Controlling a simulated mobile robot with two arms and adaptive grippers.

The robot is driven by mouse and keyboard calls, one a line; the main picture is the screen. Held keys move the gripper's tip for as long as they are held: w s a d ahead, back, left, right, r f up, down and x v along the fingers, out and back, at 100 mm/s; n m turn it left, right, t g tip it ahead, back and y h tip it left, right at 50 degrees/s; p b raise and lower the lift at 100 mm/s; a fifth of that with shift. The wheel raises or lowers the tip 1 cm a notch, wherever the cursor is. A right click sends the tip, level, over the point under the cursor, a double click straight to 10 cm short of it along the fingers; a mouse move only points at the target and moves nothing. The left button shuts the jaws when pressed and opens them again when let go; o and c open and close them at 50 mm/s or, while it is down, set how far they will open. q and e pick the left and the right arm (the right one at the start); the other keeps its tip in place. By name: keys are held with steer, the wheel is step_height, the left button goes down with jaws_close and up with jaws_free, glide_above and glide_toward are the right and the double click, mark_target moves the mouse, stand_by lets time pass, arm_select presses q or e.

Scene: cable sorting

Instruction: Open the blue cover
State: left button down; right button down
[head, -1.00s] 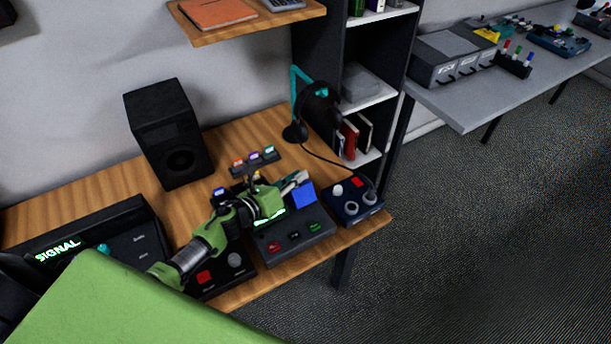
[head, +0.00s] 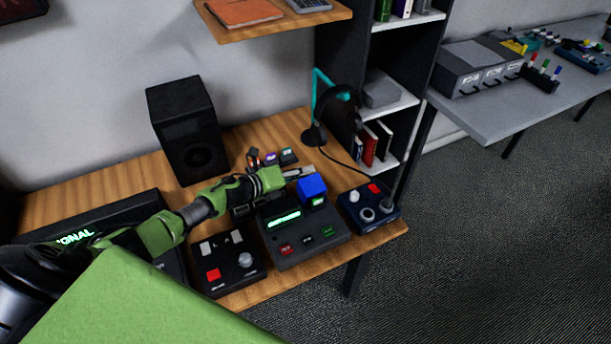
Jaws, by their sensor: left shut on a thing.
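The blue cover (head: 312,187) is on the right back part of a dark grey console (head: 295,247) on the wooden desk. It looks raised at an angle, and a small green-lit part shows below its front edge. My left gripper (head: 302,173) reaches in from the left and is shut at the back upper edge of the blue cover. The exact contact of the fingertips is small and hard to see. The console also has a lit green display (head: 284,219) and a row of red, dark and green buttons. My right gripper is not in view.
A control box with a red button (head: 228,268) stands left of the console, and a dark blue joystick box (head: 368,208) stands right of it. Behind are small coloured-top modules (head: 271,159), a black speaker (head: 186,130) and a headphone stand (head: 315,135).

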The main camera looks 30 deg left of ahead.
arm_select(q)
steer(key=shift+a+f, duration=0.15)
steer(key=shift+f, duration=0.2)
steer(key=c, duration=2)
jaws_free()
steer(key=shift+c, duration=0.2)
steer(key=shift+r, duration=0.15)
steer(key=v, duration=1.2)
